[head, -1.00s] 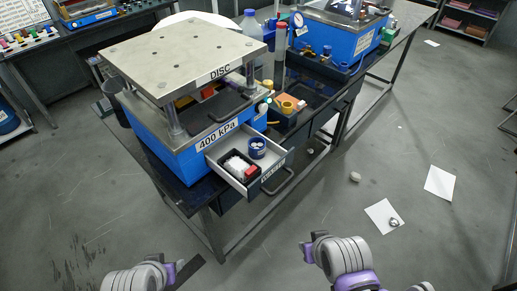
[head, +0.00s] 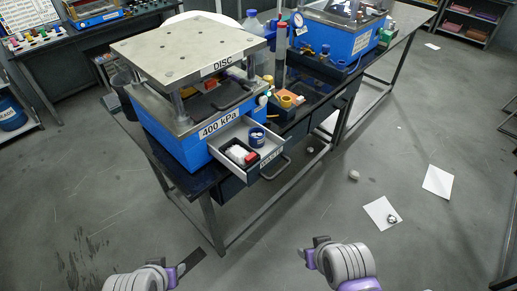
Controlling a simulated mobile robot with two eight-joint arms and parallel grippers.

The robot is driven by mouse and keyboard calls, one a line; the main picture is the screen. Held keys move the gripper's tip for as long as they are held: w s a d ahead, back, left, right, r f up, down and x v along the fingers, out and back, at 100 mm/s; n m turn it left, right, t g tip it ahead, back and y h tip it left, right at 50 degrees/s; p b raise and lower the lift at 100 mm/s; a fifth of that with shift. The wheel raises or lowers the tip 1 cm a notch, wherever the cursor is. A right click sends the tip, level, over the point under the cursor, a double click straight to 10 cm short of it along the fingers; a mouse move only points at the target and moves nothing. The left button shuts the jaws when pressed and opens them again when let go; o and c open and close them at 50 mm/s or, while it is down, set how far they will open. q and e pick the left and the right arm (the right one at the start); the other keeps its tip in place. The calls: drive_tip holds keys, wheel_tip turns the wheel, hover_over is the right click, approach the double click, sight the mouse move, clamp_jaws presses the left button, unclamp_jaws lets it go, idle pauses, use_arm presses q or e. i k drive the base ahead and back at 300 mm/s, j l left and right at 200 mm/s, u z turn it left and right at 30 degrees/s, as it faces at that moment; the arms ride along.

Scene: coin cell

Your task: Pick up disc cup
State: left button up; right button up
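A small round blue cup (head: 257,137) with pale contents stands in the open drawer (head: 222,141) under the blue press labelled DISC and 400 kPa (head: 190,147). It is most likely the disc cup; its own label is too small to read. My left gripper (head: 178,273) is low at the bottom left, well apart from the drawer, and its fingers are partly cut off or turned away. My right gripper (head: 309,255) is at the bottom centre, in front of and below the drawer, apart from the cup. I cannot tell the opening of either gripper.
The drawer's dark handle (head: 276,168) sticks out in front. A yellow cup (head: 286,101) stands on the bench to the right. Paper sheets (head: 438,182) lie on the open floor at right.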

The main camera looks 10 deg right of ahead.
sight(256, 135)
drive_tip(key=k+u, duration=0.15)
drive_tip(key=k, duration=0.35)
drive_tip(key=k+j+u, duration=0.15)
drive_tip(key=k, duration=0.35)
drive_tip(key=l+u, duration=0.1)
drive_tip(key=u, duration=1.45)
drive_tip(key=l+u, duration=0.1)
drive_tip(key=l, duration=3.3)
drive_tip(key=k, duration=0.05)
